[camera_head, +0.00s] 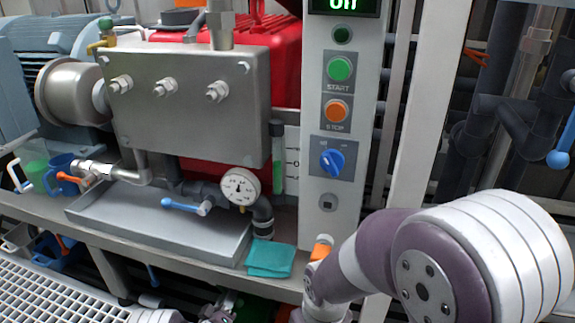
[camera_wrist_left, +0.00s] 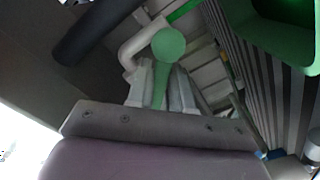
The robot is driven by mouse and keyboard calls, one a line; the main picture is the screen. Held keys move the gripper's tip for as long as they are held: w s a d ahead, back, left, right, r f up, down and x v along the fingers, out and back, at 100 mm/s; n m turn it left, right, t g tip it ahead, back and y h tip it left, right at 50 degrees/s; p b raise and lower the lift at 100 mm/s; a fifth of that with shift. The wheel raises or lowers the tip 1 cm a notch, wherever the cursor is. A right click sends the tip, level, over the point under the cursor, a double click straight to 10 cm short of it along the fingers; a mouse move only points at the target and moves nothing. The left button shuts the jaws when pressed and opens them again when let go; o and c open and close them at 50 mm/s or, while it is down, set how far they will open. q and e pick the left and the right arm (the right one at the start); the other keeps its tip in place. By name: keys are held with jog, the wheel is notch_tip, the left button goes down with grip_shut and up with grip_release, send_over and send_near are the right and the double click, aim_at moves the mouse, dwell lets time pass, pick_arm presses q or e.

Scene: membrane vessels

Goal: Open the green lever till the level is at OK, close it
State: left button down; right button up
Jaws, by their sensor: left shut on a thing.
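The green lever (camera_wrist_left: 168,46) shows in the left wrist view as a round green knob on a green handle. My left gripper (camera_wrist_left: 161,88) is shut on the handle, with one finger on each side. In the head view only a small, partly cut-off part of my left arm shows at the bottom edge. The level tube (camera_head: 278,165) stands upright beside the control panel with a green column and a label strip (camera_head: 292,160). The label words are too small to read. My right arm comes in from the right, and its gripper is out of the picture.
A metal tank (camera_head: 190,100) and pressure gauge (camera_head: 240,187) stand behind a drip tray (camera_head: 150,220). The control panel (camera_head: 312,130) has green and orange buttons and a blue knob. A black pipe (camera_wrist_left: 95,30) passes near my left gripper.

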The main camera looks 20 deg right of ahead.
pick_arm(q)
jog(key=shift+s+f, duration=0.2)
jog(key=w+a+m+b, duration=0.1)
jog(key=m, duration=0.2)
jog(key=w+a+f+m+b, duration=0.1)
jog(key=m, duration=0.2)
jog(key=w+a+f+m, duration=0.1)
jog(key=m, duration=0.2)
jog(key=shift+a+m+b, duration=0.4)
jog(key=c, duration=1.1)
grip_release()
jog(key=shift+o, duration=0.2)
jog(key=shift+r, duration=0.1)
